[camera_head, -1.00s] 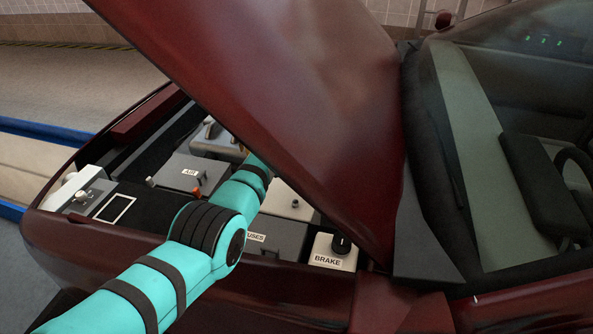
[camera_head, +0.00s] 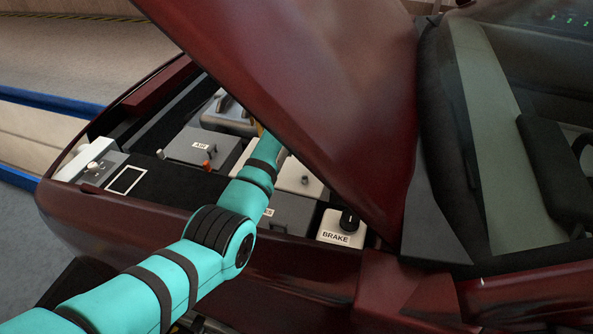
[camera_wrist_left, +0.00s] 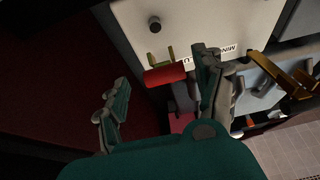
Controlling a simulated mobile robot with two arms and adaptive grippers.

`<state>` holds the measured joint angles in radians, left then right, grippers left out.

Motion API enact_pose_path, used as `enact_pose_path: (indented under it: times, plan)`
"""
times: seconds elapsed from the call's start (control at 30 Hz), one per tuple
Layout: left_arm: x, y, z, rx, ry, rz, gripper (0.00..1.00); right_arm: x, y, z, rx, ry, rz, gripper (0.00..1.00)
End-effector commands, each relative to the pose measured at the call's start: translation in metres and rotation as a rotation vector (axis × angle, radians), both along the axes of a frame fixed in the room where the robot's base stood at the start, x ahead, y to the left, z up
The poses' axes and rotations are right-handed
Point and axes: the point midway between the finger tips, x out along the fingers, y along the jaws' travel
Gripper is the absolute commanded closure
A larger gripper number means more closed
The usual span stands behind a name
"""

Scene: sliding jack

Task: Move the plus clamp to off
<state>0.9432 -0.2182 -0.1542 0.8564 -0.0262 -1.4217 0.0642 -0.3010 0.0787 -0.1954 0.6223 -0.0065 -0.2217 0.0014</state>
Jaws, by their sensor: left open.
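In the left wrist view a red cylindrical handle (camera_wrist_left: 165,75), probably the plus clamp, sits by a small brass bracket (camera_wrist_left: 160,56) at the edge of a pale battery box (camera_wrist_left: 200,28). A partly hidden label (camera_wrist_left: 228,51) is on that box. My left gripper (camera_wrist_left: 163,70) is open, its two fingers spread on either side of the red handle in the picture. I cannot tell whether they touch it. In the head view my left arm reaches under the raised hood, which hides the gripper. My right gripper is not in view.
The raised dark red hood (camera_head: 310,90) hangs close over my arm. A grey box marked AIR (camera_head: 185,152), a BRAKE knob panel (camera_head: 340,228) and a white unit (camera_head: 92,162) surround the bay. Another brass bracket (camera_wrist_left: 280,75) shows right of my fingers.

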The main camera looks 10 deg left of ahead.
Motion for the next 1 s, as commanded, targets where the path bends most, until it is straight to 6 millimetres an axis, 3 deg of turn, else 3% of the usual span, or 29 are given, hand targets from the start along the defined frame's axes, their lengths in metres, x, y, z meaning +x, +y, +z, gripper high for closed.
enact_pose_path:
  times: [0.6, 1.0]
  plan:
    - [-0.081, 0.016, 0.000, 0.000, 0.000, 0.000, 0.31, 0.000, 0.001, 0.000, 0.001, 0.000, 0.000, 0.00]
    - [-0.090, 0.018, 0.000, 0.000, 0.000, 0.000, 0.31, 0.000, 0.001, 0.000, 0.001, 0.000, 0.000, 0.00]
